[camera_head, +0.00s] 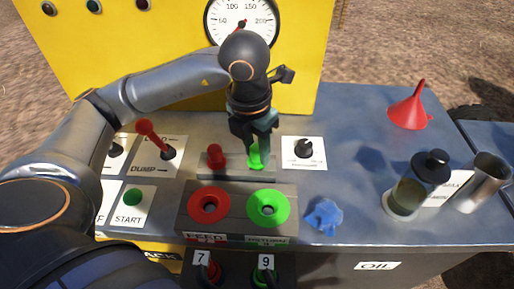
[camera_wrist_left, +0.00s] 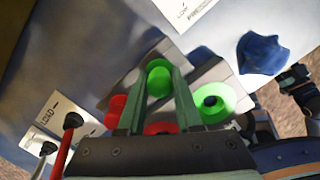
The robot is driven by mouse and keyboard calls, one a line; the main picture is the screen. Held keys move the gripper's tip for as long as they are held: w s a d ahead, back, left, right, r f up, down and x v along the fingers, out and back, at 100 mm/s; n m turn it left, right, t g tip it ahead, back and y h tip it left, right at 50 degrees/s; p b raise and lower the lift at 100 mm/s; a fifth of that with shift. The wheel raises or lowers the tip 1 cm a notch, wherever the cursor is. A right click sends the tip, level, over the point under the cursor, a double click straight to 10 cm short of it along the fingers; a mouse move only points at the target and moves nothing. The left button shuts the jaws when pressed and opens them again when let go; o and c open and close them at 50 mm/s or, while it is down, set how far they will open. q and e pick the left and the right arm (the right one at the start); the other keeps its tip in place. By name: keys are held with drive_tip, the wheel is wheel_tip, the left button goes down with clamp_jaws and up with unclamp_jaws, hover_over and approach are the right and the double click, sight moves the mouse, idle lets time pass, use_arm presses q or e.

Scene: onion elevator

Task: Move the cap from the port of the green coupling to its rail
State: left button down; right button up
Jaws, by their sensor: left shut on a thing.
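My left gripper (camera_head: 256,140) is shut on the green cap (camera_head: 257,158), over the right part of the grey rail (camera_head: 236,167) behind the ports. The cap also shows between the fingers in the left wrist view (camera_wrist_left: 159,80). I cannot tell whether it touches the rail or hangs just above it. The green coupling (camera_head: 282,208) is in front, its port uncovered with a dark centre; it also shows in the left wrist view (camera_wrist_left: 230,95). A dark jointed part at the right edge of the left wrist view may be my right gripper; its jaws are not clear.
A red cap (camera_head: 215,158) stands on the rail's left part, behind the red coupling (camera_head: 209,207). A red-handled lever (camera_head: 152,131) is at left. A blue rag (camera_head: 323,215), jar (camera_head: 408,195), metal cup (camera_head: 484,181) and red funnel (camera_head: 410,108) stand at right. The yellow panel rises behind.

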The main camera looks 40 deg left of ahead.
use_arm(q)
drive_tip(key=shift+s+f+b, duration=0.1)
drive_tip(key=shift+f+b, duration=0.2)
drive_tip(key=shift+b, duration=0.05)
idle(1.0)
drive_tip(key=shift+c, duration=0.5)
unclamp_jaws()
drive_tip(key=shift+d, duration=0.1)
drive_tip(key=shift+r+p, duration=0.6)
drive_tip(key=shift+r, duration=0.2)
drive_tip(key=shift+r+p, duration=1.95)
drive_tip(key=shift+r, duration=0.8)
